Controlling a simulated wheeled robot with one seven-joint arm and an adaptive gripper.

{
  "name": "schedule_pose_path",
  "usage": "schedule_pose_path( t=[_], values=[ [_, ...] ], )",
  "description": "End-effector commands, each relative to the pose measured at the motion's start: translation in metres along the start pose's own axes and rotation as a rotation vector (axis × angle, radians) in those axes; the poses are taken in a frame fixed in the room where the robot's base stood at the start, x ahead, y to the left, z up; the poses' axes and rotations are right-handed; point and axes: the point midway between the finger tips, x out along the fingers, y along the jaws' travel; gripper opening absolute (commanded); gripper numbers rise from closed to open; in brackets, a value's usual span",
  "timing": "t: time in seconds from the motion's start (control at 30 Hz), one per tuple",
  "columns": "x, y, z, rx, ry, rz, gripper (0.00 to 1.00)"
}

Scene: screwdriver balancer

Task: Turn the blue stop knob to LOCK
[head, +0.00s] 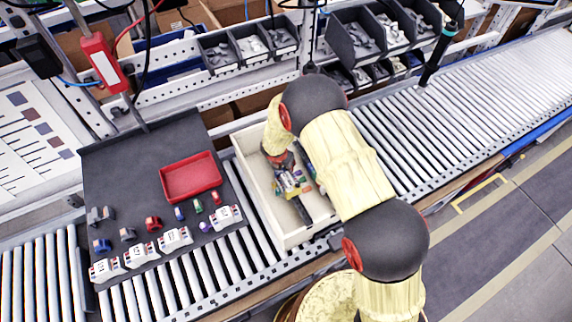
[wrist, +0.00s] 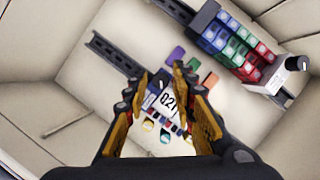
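My gripper (wrist: 168,85) is inside a cream tote, fingers apart on either side of a white block (wrist: 166,103) marked with "021" and coloured terminals; whether they touch it is unclear. In the head view my gripper (head: 290,180) is partly hidden by my arm. I cannot identify the blue stop knob or a LOCK mark for sure. A small blue knob-like part (head: 102,246) sits at the left of the dark mat, away from my gripper. A smaller blue part (head: 179,213) stands further right on it.
The tote (head: 245,170) stands on the roller conveyor. In it lie a rail unit with coloured blocks (wrist: 235,45) and several loose coloured pieces. The dark mat (head: 120,180) holds a red tray (head: 190,178) and several white modules. A screwdriver (head: 440,50) hangs at upper right.

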Motion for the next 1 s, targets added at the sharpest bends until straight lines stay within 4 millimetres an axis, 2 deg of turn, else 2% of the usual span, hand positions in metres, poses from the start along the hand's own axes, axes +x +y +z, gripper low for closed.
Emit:
schedule_pose_path(
  t=[0.1, 0.47, 0.57, 1.0],
  values=[
    [0.0, 0.0, 0.0, 0.0, 0.0, -0.001, 0.34],
    [-0.004, 0.0, 0.0, 0.001, 0.0, 0.0, 0.34],
    [-0.014, 0.001, 0.0, -0.001, 0.0, 0.0, 0.34],
    [-0.098, 0.001, 0.0, 0.001, -0.001, 0.001, 0.34]
  ],
)
